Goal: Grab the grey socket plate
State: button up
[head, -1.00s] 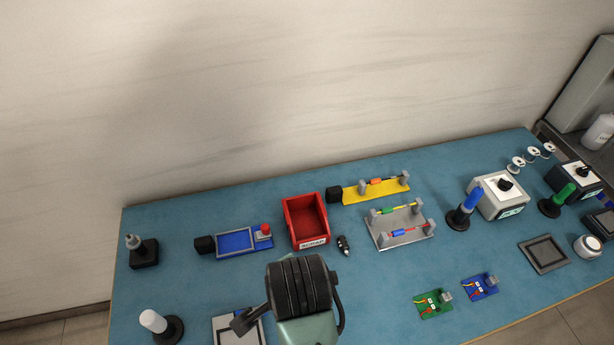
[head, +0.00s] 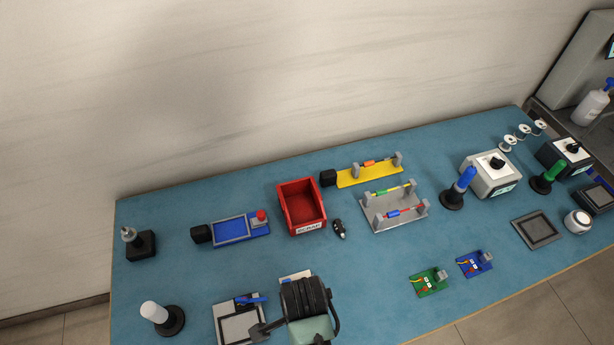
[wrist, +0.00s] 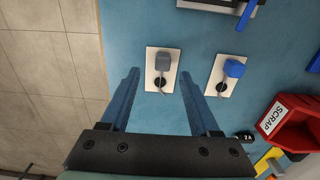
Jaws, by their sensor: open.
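The grey socket plate (wrist: 151,72) is a pale rectangle with a grey plug, a cord and a dark round socket. In the wrist view it lies on the blue bench, between and beyond my fingertips. My gripper (wrist: 159,75) is open and empty, with one finger on each side of the plate in the picture. A similar plate with a blue plug (wrist: 234,68) lies to its right. In the head view my arm covers most of this area; one pale plate edge (head: 295,277) shows behind it, and I cannot tell which plate it is.
A red scrap bin (head: 301,208) stands behind my arm. A grey-framed tray (head: 238,322) with a blue item lies left of my arm. A white-topped stand (head: 160,317) is farther left. Green (head: 429,282) and blue boards (head: 474,264) lie right. The bench between has clear room.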

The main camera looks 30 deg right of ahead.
jog(key=shift+w+f, duration=0.2)
jog(key=shift+f, duration=1.35)
grip_shut()
